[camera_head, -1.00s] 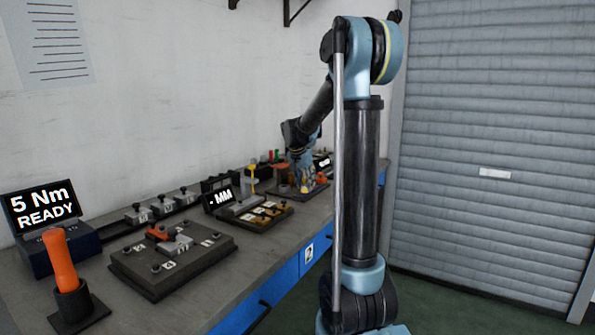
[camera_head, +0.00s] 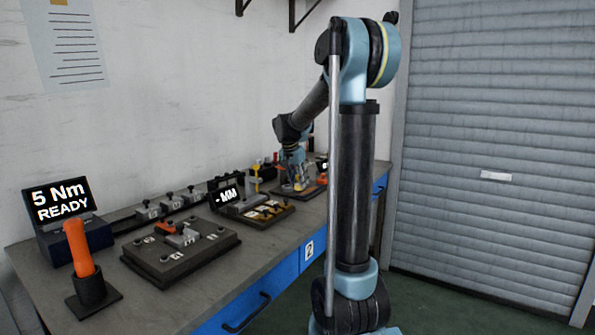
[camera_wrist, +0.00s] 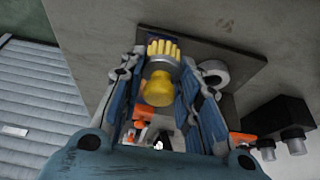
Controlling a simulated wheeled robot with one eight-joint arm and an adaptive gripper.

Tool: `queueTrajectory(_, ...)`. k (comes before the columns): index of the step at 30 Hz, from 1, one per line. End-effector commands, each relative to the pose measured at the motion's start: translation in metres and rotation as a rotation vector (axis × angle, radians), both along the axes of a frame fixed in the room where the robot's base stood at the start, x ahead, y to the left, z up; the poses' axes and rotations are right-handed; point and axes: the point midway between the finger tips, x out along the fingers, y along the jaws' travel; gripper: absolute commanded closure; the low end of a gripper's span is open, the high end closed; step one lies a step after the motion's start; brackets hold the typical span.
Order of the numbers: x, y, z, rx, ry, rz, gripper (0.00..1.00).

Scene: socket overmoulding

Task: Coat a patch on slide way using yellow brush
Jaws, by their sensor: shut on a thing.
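My gripper (camera_wrist: 163,92) is shut on the yellow brush (camera_wrist: 158,89) in the wrist view. The brush has a yellow rounded handle, a grey collar and yellow bristles that point to the top of the picture, over a dark plate (camera_wrist: 220,50). Whether the bristles touch the plate I cannot tell. In the head view my gripper (camera_head: 296,182) is small and far off, low over a dark plate (camera_head: 312,190) at the bench's far end. The slide way cannot be made out clearly.
Orange parts and a grey ring (camera_wrist: 213,74) lie close to my gripper in the wrist view. Nearer on the bench are a display (camera_head: 228,193), a tray of brass-coloured parts (camera_head: 268,214), a dark fixture plate (camera_head: 180,250) and an orange-handled tool (camera_head: 78,248).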

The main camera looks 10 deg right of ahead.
Motion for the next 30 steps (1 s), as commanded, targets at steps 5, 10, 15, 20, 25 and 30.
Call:
queueTrajectory(5, 0.0, -0.006, 0.017, 0.0, 0.0, -0.006, 0.97)
queueTrajectory(10, 0.0, -0.007, 0.032, 0.0, 0.0, -0.008, 0.97)
queueTrajectory(15, 0.0, -0.009, 0.046, 0.0, 0.0, -0.01, 0.97)
queueTrajectory(20, 0.0, -0.01, 0.051, 0.0, 0.0, -0.011, 0.97)
queueTrajectory(25, 0.0, -0.01, 0.051, 0.0, 0.0, -0.011, 0.97)
queueTrajectory(30, 0.0, -0.01, 0.051, 0.0, 0.0, -0.012, 0.97)
